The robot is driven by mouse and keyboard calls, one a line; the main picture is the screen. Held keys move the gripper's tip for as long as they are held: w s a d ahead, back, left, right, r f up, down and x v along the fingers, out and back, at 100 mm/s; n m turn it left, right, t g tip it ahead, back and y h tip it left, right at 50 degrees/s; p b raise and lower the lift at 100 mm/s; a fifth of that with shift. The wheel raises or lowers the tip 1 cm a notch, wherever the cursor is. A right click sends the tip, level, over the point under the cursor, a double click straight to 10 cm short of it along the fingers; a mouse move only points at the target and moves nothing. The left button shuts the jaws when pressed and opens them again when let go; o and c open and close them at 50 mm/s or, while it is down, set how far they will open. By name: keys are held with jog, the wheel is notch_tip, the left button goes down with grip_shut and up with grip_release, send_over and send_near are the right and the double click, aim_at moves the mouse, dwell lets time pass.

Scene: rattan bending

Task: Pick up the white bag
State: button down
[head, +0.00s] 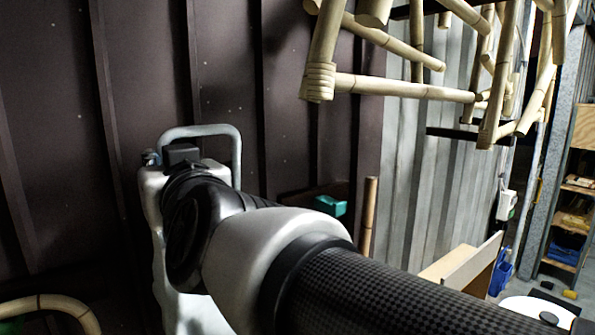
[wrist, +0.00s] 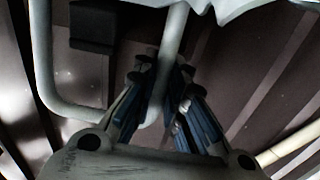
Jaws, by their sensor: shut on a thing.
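The white bag (head: 187,312) shows in the head view at the lower left, partly hidden behind my wrist. A pale grey loop handle (head: 237,152) rises above my wrist. In the wrist view, the handle (wrist: 176,32) is a bent tube, and a white jagged-edged part of the bag (wrist: 228,7) shows at the top edge. My gripper (wrist: 165,70) is shut on one side of the handle, with the tube running between its blue-padded fingers. In the head view my wrist hides the fingers. I cannot tell whether the bag touches anything below.
A dark ribbed wall (head: 290,130) stands close behind. A bamboo frame (head: 395,88) hangs at the upper right. A bamboo pole (head: 369,215) stands upright near a green object (head: 330,205). A wooden box (head: 470,268) and shelves (head: 575,225) are at the right. A curved cane (head: 55,303) is lower left.

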jog(key=p+v, duration=0.5)
jog(key=v, duration=1.3)
jog(key=shift+f+p, duration=0.25)
jog(key=shift+p, duration=0.05)
jog(key=shift+s, duration=0.1)
jog(key=shift+s+d, duration=0.2)
jog(key=shift+d, duration=0.05)
jog(key=shift+w+a, duration=0.1)
